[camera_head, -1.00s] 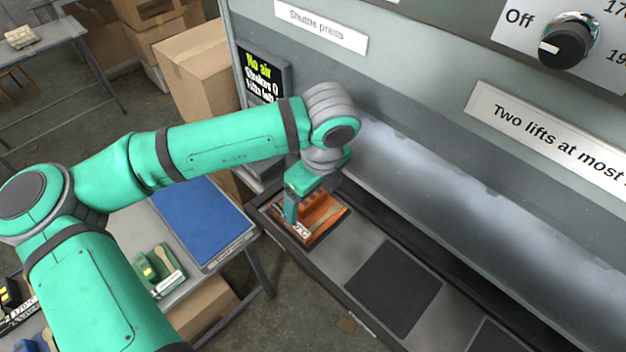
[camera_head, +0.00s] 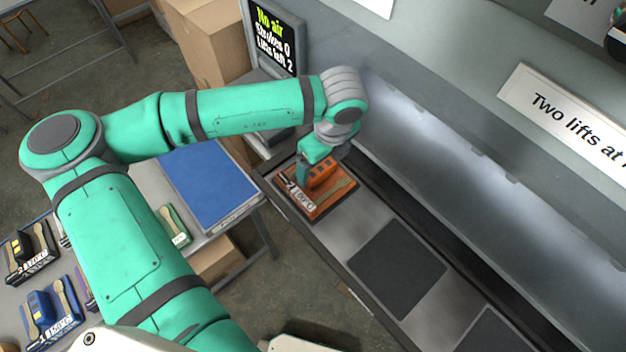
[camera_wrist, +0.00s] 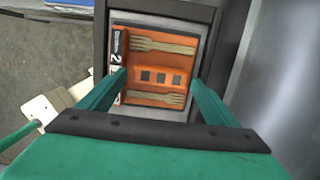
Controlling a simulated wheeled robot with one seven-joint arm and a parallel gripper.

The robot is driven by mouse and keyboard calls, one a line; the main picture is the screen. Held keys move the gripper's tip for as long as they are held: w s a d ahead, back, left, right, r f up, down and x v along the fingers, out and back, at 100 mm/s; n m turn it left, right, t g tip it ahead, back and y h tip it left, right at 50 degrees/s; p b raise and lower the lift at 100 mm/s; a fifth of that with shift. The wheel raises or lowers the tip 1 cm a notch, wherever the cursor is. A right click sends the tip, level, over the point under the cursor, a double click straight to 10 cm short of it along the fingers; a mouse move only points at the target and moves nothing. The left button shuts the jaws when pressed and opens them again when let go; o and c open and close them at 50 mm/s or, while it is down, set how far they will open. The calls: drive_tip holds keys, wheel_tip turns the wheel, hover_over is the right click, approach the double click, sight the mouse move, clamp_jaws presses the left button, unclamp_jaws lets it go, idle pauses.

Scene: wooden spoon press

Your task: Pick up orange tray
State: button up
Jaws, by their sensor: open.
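The orange tray (camera_head: 318,208) lies flat on a pad at the left end of the press bed. It carries two light wooden utensils, a raised orange block (camera_wrist: 158,78) with square dark holes, and a label strip along one edge. My gripper (camera_head: 312,172) is over the tray, pointing down. In the wrist view my gripper (camera_wrist: 158,80) is open, with one finger on each side of the raised block. I cannot tell whether the fingers touch it. The fingers and wrist hide part of the tray in the head view.
A dark square pad (camera_head: 397,265) lies farther along the bed, with bare metal between. The press wall (camera_head: 450,150) rises behind. A display (camera_head: 275,38) reads "No air", "Strokes 0", "Lifts left 2". A table with a blue mat (camera_head: 208,187) and several small trays stands left.

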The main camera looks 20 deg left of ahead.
sight(320, 168)
drive_tip(key=shift+w+a+f, duration=0.1)
drive_tip(key=shift+f, duration=0.75)
drive_tip(key=shift+w+a+f, duration=0.1)
drive_tip(key=shift+f, duration=0.7)
drive_tip(key=c, duration=1.1)
drive_tip(key=shift+r, duration=0.1)
